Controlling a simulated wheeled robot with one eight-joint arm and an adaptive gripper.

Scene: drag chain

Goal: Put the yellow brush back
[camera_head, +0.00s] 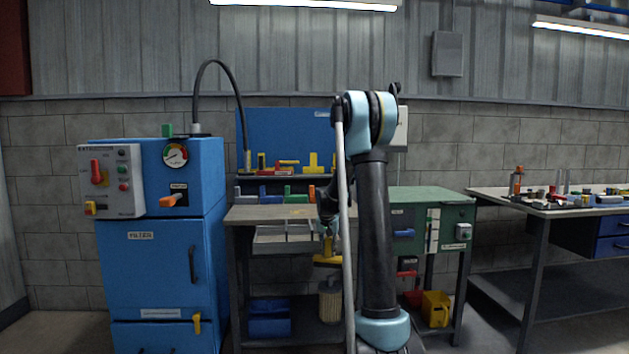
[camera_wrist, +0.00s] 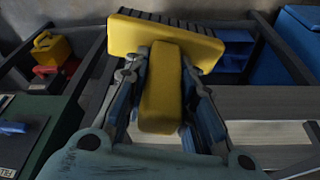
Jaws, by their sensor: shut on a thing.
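The yellow brush (camera_head: 327,261) hangs below my gripper (camera_head: 329,228) in the head view, in front of the workbench and a little below its top. In the wrist view my gripper (camera_wrist: 160,75) is shut on the handle of the yellow brush (camera_wrist: 162,98), one finger on each side. The wide yellow head with a dark ridged edge lies beyond the fingertips. My arm hides part of the bench behind it.
The workbench (camera_head: 270,213) carries a row of coloured-handled tools. A rack with yellow and red items stands before the blue back panel (camera_head: 285,132). Below are a blue bin (camera_head: 269,318) and a ribbed container (camera_head: 330,302). A green cabinet (camera_head: 430,215) stands right, a blue filter cabinet (camera_head: 160,265) left.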

